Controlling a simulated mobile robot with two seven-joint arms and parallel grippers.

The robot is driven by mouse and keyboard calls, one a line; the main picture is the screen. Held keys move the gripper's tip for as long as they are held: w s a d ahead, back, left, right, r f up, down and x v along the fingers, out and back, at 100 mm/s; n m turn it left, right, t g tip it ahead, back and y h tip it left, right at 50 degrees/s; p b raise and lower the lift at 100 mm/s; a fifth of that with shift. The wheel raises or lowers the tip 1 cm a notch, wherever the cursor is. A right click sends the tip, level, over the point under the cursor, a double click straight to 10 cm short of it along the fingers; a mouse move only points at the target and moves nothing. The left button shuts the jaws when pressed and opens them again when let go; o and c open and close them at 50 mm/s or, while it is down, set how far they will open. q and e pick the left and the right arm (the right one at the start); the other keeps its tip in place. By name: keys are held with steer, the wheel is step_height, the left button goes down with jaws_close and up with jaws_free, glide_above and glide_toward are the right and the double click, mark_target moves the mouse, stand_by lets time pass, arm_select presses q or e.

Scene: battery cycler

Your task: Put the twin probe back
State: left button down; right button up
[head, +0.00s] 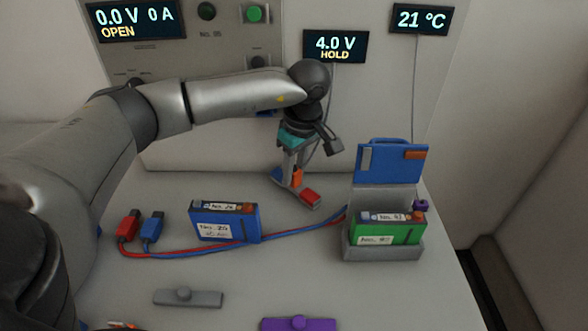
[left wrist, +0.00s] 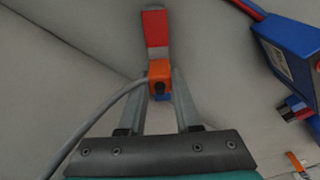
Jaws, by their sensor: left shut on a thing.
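My left gripper (head: 291,179) is shut on an orange block with a grey cable, which looks like the twin probe (head: 298,175). In the left wrist view the orange probe (left wrist: 159,70) sits between the two fingers, with a small blue part under it. A red and pale strip (left wrist: 155,30) lies just beyond the probe; its red end (head: 312,196) shows by the fingertips in the head view. Whether the probe touches it I cannot tell. The 4.0 V HOLD display (head: 336,46) hangs on the wall behind. My right gripper is not in view.
A blue battery (head: 240,224) stands left of centre, near red (head: 128,225) and blue (head: 152,228) plugs on leads. Grey (head: 187,298) and purple (head: 298,324) bars lie in front.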

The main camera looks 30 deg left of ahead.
mark_target(300, 188)
arm_select(q)
steer(key=c, duration=0.6)
jaws_free()
steer(key=shift+r, duration=0.4)
step_height(300, 188, up, 11)
steer(key=d+p, duration=0.1)
steer(key=p, duration=0.1)
steer(key=shift+s+d+r, duration=0.2)
steer(key=shift+d, duration=0.2)
